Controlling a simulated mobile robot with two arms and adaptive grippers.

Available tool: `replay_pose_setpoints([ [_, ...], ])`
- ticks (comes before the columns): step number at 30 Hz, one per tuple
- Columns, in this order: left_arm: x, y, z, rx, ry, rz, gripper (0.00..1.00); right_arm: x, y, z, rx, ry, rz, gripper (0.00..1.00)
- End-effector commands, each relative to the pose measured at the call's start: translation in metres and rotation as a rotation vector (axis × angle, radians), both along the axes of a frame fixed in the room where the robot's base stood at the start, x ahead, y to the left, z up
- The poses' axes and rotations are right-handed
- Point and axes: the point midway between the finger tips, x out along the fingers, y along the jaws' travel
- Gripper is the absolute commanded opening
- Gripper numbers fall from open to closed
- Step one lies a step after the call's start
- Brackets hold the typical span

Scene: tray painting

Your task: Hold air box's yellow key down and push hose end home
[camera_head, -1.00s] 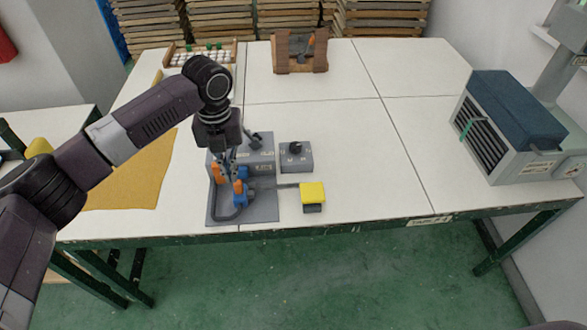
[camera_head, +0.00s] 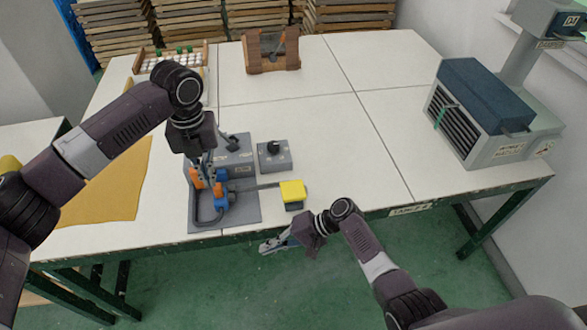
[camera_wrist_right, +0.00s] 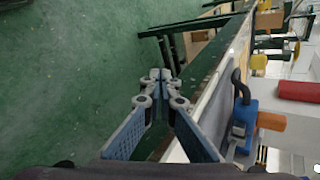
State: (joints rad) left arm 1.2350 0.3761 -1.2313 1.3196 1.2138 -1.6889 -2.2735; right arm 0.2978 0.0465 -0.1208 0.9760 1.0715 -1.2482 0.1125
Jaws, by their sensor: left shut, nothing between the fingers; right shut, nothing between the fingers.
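The grey air box (camera_head: 236,160) stands on a grey plate (camera_head: 246,214) near the table's front edge. The yellow key (camera_head: 293,190) sits on a dark block at its right, joined by a thin bar. Blue and orange fittings (camera_head: 221,201) and a dark hose (camera_head: 207,223) are at the plate's left; I cannot tell which part is the hose end. My left gripper (camera_head: 210,184) is shut, pointing down at these fittings, partly hiding them. My right gripper (camera_head: 266,248) is shut and empty, in front of the table edge below the key; its fingertips show in the right wrist view (camera_wrist_right: 160,75).
A grey box with a black knob (camera_head: 274,155) stands behind the key. A large grey machine with a blue top (camera_head: 490,110) is at the right. A mustard cloth (camera_head: 110,185) lies at the left.

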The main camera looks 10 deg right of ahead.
Motion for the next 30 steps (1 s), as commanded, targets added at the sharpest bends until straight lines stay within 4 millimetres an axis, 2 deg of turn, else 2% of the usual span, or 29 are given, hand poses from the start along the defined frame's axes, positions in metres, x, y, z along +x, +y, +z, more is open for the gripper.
replay_pose_setpoints([
  [1, 0.000, 0.000, 0.000, 0.000, 0.000, 0.000, 0.00, 0.017, 0.005, 0.031, 0.010, -0.031, 0.040, 0.00],
  [3, 0.000, 0.000, 0.000, 0.000, 0.000, 0.000, 0.00, 0.035, 0.006, 0.070, -0.046, -0.072, 0.128, 0.00],
  [9, 0.000, 0.000, 0.000, 0.000, 0.000, 0.000, 0.00, 0.064, -0.027, 0.119, -0.434, -0.162, 0.268, 0.00],
  [15, 0.000, 0.000, 0.000, 0.000, 0.000, 0.000, 0.00, 0.092, -0.067, 0.167, -0.776, -0.263, 0.258, 0.00],
  [21, 0.000, 0.000, 0.000, 0.000, 0.000, 0.000, 0.00, 0.105, -0.090, 0.197, -0.951, -0.331, 0.209, 0.00],
  [30, 0.000, 0.000, 0.000, 0.000, 0.000, 0.000, 0.00, 0.108, -0.094, 0.204, -0.987, -0.347, 0.193, 0.00],
])
